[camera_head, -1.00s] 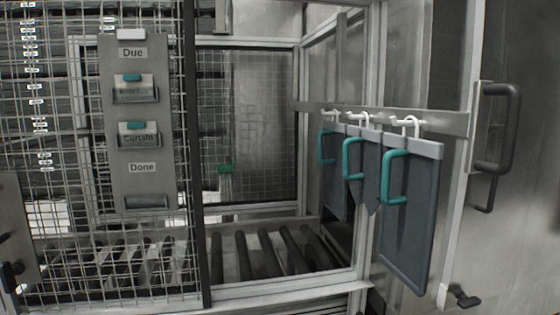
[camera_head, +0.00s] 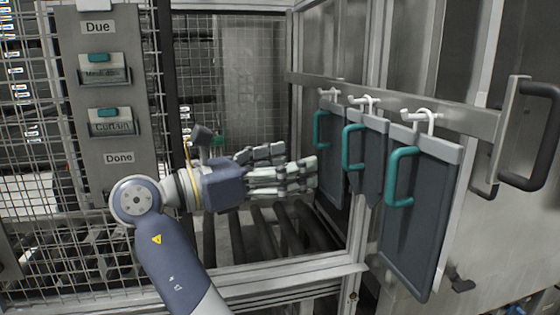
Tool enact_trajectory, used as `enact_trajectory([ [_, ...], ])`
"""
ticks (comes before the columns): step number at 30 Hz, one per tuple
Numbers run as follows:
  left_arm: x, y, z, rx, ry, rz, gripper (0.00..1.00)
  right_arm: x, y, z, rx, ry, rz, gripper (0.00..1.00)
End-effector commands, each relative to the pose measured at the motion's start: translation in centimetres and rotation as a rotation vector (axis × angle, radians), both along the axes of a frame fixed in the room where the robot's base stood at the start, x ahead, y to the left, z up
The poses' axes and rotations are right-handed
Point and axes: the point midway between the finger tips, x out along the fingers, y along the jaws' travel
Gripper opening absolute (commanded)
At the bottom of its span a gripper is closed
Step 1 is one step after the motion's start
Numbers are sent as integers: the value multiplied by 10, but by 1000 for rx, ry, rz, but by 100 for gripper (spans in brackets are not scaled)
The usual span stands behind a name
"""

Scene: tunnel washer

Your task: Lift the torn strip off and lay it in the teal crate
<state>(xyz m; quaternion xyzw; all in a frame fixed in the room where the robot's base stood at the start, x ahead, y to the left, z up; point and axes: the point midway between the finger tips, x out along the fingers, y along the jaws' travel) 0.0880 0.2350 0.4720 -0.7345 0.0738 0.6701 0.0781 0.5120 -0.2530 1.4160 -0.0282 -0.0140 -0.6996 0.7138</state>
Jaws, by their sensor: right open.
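Three dark grey strips with teal handles hang from white hooks on a metal rail at the right. The middle strip (camera_head: 370,168) is shorter, and its lower end is uneven and pointed, so it looks like the torn one. The far strip (camera_head: 331,170) and the near strip (camera_head: 424,220) hang on either side of it. My right gripper (camera_head: 300,168) is open and empty, its fingers pointing right. In the picture its tips reach the far strip's left edge; I cannot tell whether they touch. My left gripper and the teal crate are not in view.
A roller conveyor (camera_head: 265,232) lies behind a metal frame below my gripper. A wire mesh fence with a card board (camera_head: 118,158) marked Due and Done stands at the left. A dark door handle (camera_head: 543,140) juts out at the far right.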

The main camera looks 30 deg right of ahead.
Motion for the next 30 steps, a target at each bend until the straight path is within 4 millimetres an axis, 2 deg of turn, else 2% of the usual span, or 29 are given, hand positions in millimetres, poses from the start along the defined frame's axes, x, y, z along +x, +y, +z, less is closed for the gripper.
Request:
enact_trajectory([
  [17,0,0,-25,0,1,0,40,2,-66,1,-3,-2,0,75],
  [24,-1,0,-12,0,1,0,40,3,-91,7,-2,0,1,75],
  [30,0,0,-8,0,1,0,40,4,-102,6,-2,0,3,75],
])
